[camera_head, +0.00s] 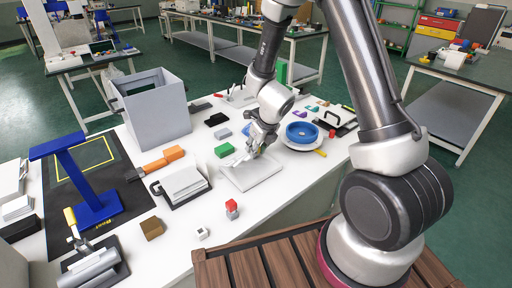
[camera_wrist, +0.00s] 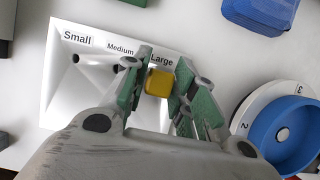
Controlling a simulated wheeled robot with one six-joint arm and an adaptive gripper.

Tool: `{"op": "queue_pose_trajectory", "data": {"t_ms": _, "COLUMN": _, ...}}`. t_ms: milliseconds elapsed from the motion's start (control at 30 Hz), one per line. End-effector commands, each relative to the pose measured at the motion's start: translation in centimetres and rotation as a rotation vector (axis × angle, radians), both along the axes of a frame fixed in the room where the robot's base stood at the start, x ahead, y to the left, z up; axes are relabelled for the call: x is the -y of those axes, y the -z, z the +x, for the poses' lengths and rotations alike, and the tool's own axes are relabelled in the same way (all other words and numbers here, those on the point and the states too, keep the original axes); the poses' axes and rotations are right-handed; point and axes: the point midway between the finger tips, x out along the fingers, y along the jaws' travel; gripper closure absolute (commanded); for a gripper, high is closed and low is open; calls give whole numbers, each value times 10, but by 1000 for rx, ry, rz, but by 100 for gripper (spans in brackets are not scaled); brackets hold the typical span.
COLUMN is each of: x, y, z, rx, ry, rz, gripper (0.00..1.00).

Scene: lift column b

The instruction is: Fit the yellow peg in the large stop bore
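The white bore board (camera_wrist: 62,85) carries the labels Small, Medium and Large, and it lies flat on the table in the head view (camera_head: 262,176). The small bore (camera_wrist: 76,58) shows dark; the large bore is hidden beneath the peg and fingers. The yellow peg (camera_wrist: 158,83) is between my fingers, just below the Large label. My gripper (camera_wrist: 160,88) has its green-padded fingers close on both sides of the peg, and it appears shut on it. In the head view, my gripper (camera_head: 256,150) is over the board's far edge. Whether the peg's lower end is inside the bore cannot be told.
A blue ring-shaped bowl (camera_head: 300,132) on a white disc stands right of the board, and a green block (camera_head: 224,150) to its left. A black-framed tray (camera_head: 182,188) and a red-topped block (camera_head: 232,209) lie nearer. A grey open box (camera_head: 155,115) stands behind.

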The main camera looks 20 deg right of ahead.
Motion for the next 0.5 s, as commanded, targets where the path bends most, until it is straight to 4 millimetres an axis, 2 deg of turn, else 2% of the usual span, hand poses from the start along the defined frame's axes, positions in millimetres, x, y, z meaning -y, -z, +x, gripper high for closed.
{"op": "queue_pose_trajectory", "data": {"t_ms": 33, "x": 0, "y": 0, "z": 0, "rx": 0, "ry": 0, "rz": 0, "gripper": 58}}
{"op": "queue_pose_trajectory", "data": {"t_ms": 67, "x": 0, "y": 0, "z": 0, "rx": 0, "ry": 0, "rz": 0, "gripper": 53}}
{"op": "queue_pose_trajectory", "data": {"t_ms": 500, "x": 0, "y": -6, "z": -3, "rx": 0, "ry": -1, "rz": 0, "gripper": 53}}
